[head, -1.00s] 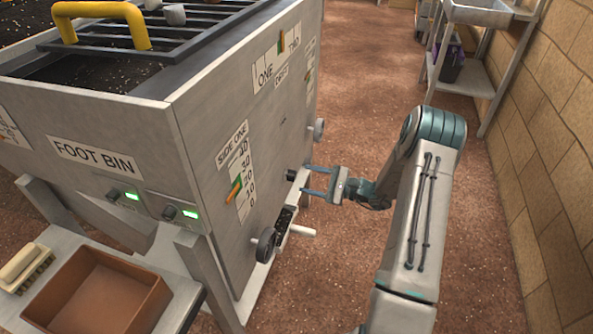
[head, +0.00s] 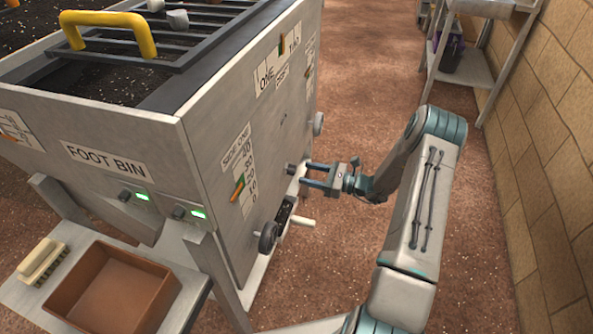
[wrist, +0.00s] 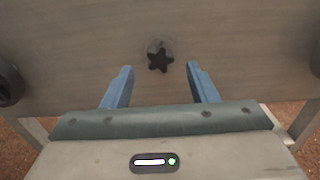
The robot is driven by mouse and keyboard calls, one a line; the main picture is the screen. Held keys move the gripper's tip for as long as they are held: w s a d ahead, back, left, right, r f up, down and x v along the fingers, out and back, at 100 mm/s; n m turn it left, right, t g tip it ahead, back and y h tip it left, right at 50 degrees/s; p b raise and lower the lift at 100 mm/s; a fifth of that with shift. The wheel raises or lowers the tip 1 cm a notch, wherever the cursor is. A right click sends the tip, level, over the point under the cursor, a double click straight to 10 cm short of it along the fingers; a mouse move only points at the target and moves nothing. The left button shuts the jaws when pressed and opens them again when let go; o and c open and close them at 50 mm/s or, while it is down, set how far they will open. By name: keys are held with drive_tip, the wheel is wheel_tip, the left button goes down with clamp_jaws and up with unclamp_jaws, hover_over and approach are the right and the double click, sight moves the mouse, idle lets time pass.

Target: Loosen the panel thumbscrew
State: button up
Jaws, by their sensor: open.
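The panel thumbscrew is a small dark star-shaped knob (wrist: 160,59) on the grey metal side panel, centred in the wrist view. In the head view it is a small dark spot (head: 291,169) on the panel, right of the SIDE ONE scale. My gripper (head: 304,173) is open and points at the panel near the knob. In the wrist view my two blue fingers (wrist: 159,70) stand apart, one on each side of the knob. I see no contact between fingers and knob; the exact depth gap is hard to tell.
A dark handwheel (head: 268,237) and a pale handle (head: 301,221) sit below the gripper. Another round knob (head: 318,124) sticks out farther along the panel. A brown tray (head: 108,292) and a brush (head: 42,260) lie at lower left.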

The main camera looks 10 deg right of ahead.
sight(296, 170)
drive_tip(key=shift+a, duration=0.2)
drive_tip(key=shift+x, duration=1.85)
drive_tip(key=shift+w, duration=0.1)
drive_tip(key=c, duration=1)
drive_tip(key=shift+o, duration=0.2)
